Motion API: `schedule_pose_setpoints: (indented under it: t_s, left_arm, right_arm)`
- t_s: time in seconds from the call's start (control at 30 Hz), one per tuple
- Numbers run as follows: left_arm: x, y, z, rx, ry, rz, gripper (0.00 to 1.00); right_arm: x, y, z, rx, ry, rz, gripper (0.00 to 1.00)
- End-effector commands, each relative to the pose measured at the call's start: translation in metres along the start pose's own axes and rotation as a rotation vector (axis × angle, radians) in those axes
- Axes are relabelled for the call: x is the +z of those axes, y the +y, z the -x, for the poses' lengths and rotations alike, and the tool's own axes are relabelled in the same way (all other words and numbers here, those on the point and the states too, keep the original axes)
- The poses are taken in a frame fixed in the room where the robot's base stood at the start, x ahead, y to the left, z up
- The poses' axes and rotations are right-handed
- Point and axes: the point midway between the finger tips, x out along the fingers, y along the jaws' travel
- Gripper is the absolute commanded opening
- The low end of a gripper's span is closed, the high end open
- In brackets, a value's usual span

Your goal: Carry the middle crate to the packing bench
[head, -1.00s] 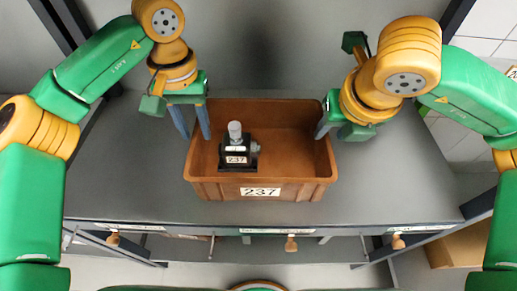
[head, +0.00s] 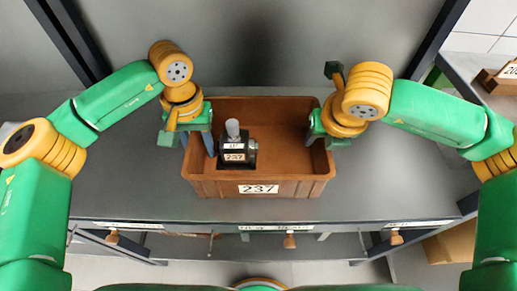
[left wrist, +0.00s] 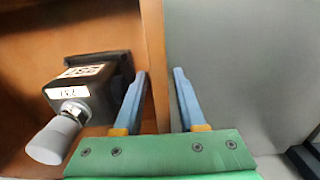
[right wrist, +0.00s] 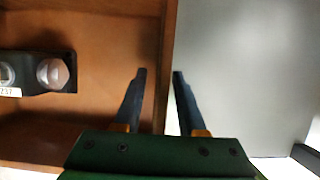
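The brown crate (head: 300,187) labelled 237 stands upright on the grey bench. Inside it, toward the left, is a black pump-like part (head: 236,152) with a grey cylindrical top and 237 labels. My left gripper (head: 196,148) is at the crate's left wall; in the left wrist view its fingers (left wrist: 160,75) are apart, one on each side of the wall. My right gripper (head: 318,138) is at the right wall; in the right wrist view its fingers (right wrist: 159,74) are also apart, straddling the wall. Part of the right fingers is hidden in the head view.
The grey bench top (head: 400,190) is clear on both sides of the crate. Dark posts (head: 430,45) rise at the rear. Another bench (head: 470,80) at the right holds a partly visible brown crate (head: 497,83). A cardboard box (head: 452,244) sits lower right.

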Motion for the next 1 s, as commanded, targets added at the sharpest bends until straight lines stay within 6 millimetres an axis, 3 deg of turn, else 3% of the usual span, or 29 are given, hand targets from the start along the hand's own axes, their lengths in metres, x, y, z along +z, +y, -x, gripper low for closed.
schedule_pose_setpoints:
  t_s: [0.03,0.13,0.17,1.0]
  left_arm:
    - [0.0000,0.0000,0.0001,0.000,0.000,0.000,0.29]
    - [0.0000,0.0001,0.0002,0.000,0.000,0.000,0.02]
    - [0.0000,0.0001,0.0002,0.000,0.000,0.000,0.00]
    - [-0.0001,0.0001,0.0007,0.000,0.000,0.000,0.00]
  right_arm:
    - [0.0000,0.0000,0.0001,0.000,0.000,0.000,0.29]
    - [0.0000,0.0000,0.0002,0.000,0.000,0.000,0.02]
    - [0.0000,0.0000,0.0002,0.000,0.000,0.000,0.00]
    - [0.0002,0.0000,0.0006,0.000,0.000,0.000,0.00]
